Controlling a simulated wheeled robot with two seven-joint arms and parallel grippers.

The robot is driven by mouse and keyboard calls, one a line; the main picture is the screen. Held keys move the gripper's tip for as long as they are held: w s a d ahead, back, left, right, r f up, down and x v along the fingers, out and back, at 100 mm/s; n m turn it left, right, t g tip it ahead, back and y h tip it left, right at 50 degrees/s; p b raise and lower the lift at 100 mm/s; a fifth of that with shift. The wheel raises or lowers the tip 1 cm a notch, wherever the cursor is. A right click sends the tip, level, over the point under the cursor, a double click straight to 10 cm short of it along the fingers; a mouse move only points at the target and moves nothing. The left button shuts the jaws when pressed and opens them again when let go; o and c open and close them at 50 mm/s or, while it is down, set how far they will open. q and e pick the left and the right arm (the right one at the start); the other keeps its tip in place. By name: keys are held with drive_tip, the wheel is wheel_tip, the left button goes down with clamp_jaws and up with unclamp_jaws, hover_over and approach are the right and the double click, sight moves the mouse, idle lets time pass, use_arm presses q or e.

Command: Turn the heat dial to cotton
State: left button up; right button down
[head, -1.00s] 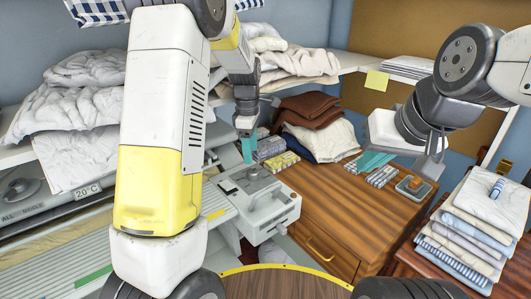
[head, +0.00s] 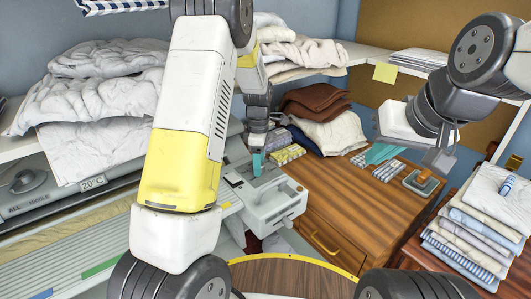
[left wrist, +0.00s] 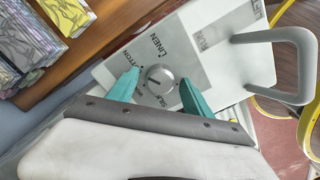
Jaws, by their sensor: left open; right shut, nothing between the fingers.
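The heat dial (left wrist: 160,80) is a round silver-grey knob on the light grey control box (head: 270,215). In the left wrist view, printed words ring it: LINEN, SILK and a partly covered word ending in "TTON". A thin mark crosses the knob's face, but I cannot tell surely which word it points at. My left gripper (left wrist: 158,92) is open, with one teal finger on either side of the dial; contact is unclear. In the head view, this gripper (head: 257,163) is low over the box and hides the dial. My right gripper (head: 380,154) is shut and empty above the wooden cabinet.
A grey handle (left wrist: 300,65) sticks out from the box. Patterned packets (head: 287,155) lie behind it on the wooden cabinet (head: 335,205). The ironer (head: 60,235) stretches left. Folded linen (head: 470,225) is stacked at the right. A tray (head: 421,183) sits near the cabinet's right edge.

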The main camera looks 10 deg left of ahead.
use_arm(q)
drive_tip(key=shift+c, duration=0.2)
clamp_jaws()
